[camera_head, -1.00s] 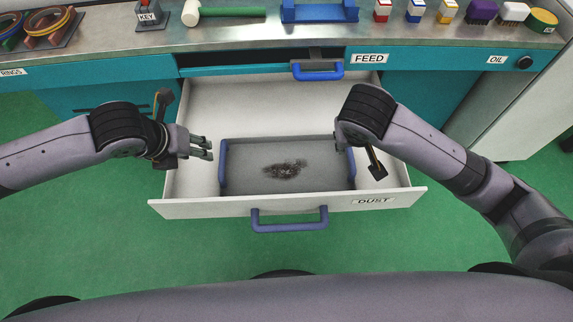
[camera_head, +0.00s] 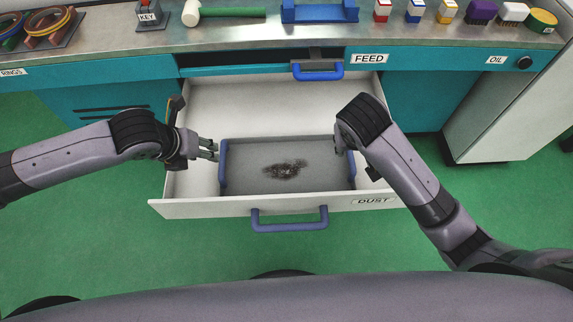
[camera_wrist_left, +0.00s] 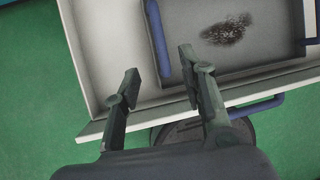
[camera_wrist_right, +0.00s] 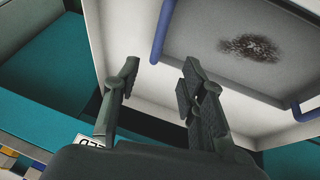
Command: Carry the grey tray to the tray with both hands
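The grey tray (camera_head: 325,180) lies in the open drawer and holds a dark pile of dust (camera_head: 284,170). It has a blue handle at its left end (camera_head: 223,166) and another at its right end (camera_head: 351,166). My left gripper (camera_head: 210,150) is open just left of the left handle; in the left wrist view that handle (camera_wrist_left: 157,40) lies ahead of the spread fingers (camera_wrist_left: 159,62). My right gripper is mostly hidden by its wrist in the head view. The right wrist view shows its fingers (camera_wrist_right: 160,65) open and empty, with the right handle (camera_wrist_right: 162,30) ahead of them.
The drawer (camera_head: 190,207) is pulled out under the worktop, with a DUST label and a blue front handle (camera_head: 290,225). Green floor is clear on the left.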

